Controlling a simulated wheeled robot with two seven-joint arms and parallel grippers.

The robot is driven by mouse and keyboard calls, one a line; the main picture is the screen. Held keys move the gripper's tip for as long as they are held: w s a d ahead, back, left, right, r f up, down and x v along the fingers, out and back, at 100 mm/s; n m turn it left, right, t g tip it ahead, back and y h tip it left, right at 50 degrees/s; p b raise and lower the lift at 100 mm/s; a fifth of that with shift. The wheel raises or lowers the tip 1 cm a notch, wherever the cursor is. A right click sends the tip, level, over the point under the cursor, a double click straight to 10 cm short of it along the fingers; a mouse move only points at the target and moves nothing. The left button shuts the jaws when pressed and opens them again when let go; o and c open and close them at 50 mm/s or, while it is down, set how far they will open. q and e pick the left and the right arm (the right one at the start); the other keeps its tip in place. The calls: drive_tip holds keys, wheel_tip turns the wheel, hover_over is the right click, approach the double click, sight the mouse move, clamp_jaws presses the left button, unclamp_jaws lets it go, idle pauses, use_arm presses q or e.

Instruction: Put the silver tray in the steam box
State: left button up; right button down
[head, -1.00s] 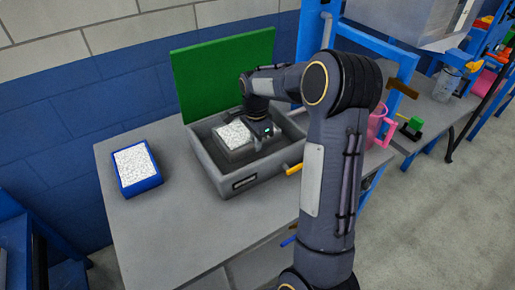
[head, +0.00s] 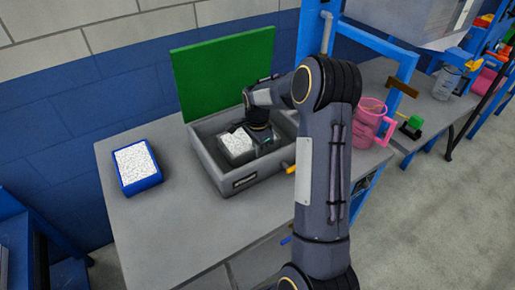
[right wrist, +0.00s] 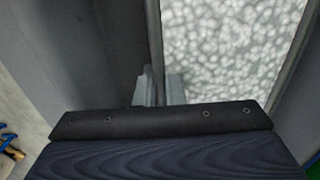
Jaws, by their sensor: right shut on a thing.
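The silver tray (head: 237,146), filled with white grainy stuff, is inside the grey steam box (head: 212,172), near its left part. The box's green lid (head: 224,72) stands open at the back. My right gripper (head: 251,143) reaches down into the box and is shut on the tray's edge. In the right wrist view the fingers (right wrist: 160,90) meet at the tray's rim, with the white filling (right wrist: 232,45) beside them. Whether the tray rests on the box floor is hard to tell. My left gripper is not in view.
A blue tray (head: 138,167) with white filling sits on the table left of the box. A pink mug (head: 369,123) stands to the right, by a blue frame post. The table's front left (head: 160,235) is clear.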

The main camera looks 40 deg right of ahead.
drive_tip(key=c, duration=1.5)
unclamp_jaws()
drive_tip(key=shift+f, duration=0.15)
wheel_tip(320, 180, up, 12)
drive_tip(key=s+a+r+n+t+y, duration=0.1)
drive_tip(key=s+a+r+n+t, duration=0.1)
drive_tip(key=s+a+r+n, duration=0.4)
drive_tip(key=s+a+f+n+t+y, duration=0.1)
drive_tip(key=s+a+n, duration=0.3)
drive_tip(key=s+a, duration=0.1)
drive_tip(key=s+a+f+n+t+y, duration=0.1)
drive_tip(key=s+a+n, duration=0.2)
drive_tip(key=s, duration=0.5)
drive_tip(key=s+a+f+n+t, duration=0.1)
drive_tip(key=s+a+n, duration=0.3)
drive_tip(key=s+a, duration=0.2)
drive_tip(key=shift+s+a+n+t+y, duration=0.3)
drive_tip(key=shift+y, duration=0.1)
